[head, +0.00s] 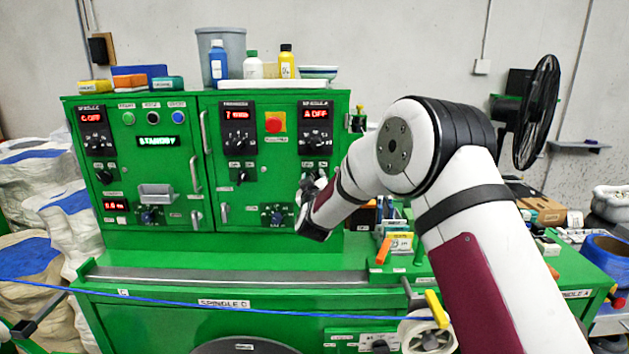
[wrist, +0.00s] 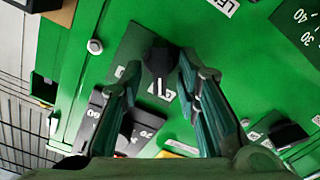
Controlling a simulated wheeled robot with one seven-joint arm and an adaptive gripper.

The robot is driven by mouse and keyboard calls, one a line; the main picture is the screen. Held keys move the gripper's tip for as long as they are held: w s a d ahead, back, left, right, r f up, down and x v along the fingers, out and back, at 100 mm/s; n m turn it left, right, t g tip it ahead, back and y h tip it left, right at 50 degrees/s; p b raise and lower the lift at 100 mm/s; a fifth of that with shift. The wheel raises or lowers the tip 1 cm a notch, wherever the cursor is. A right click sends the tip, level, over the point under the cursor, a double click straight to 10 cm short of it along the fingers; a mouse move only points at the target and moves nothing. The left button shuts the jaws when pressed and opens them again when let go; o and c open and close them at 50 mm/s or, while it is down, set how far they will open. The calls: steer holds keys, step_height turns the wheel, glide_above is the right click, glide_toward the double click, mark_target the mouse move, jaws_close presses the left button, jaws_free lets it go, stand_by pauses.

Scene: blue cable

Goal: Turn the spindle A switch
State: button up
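The SPINDLE A panel (head: 316,125), with a red "A OFF" display, is at the upper right of the green cabinet in the head view. My gripper (head: 308,184) is just below this panel, close to the cabinet front, and hides what lies behind it. In the wrist view a black rotary switch (wrist: 160,60) with a white pointer line sits on a dark plate. My gripper (wrist: 159,70) is open there, with one finger on each side of the switch in the picture. Whether the fingers touch it I cannot tell. The switch's label is not fully readable.
The TRAVERSE panel (head: 238,125) stands left of the SPINDLE A panel, with a red button (head: 275,122) between them. Other black knobs (wrist: 287,133) show near the fingers in the wrist view. A blue cable (head: 250,308) runs across the front. Bottles (head: 286,62) stand on top.

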jaws_close()
steer(key=shift+m, duration=0.4)
steer(key=m+b, duration=0.1)
steer(key=m, duration=0.4)
steer(key=shift+d, duration=0.2)
steer(key=m+b, duration=0.1)
steer(key=m, duration=0.5)
steer(key=shift+d, duration=0.1)
stand_by(0.5)
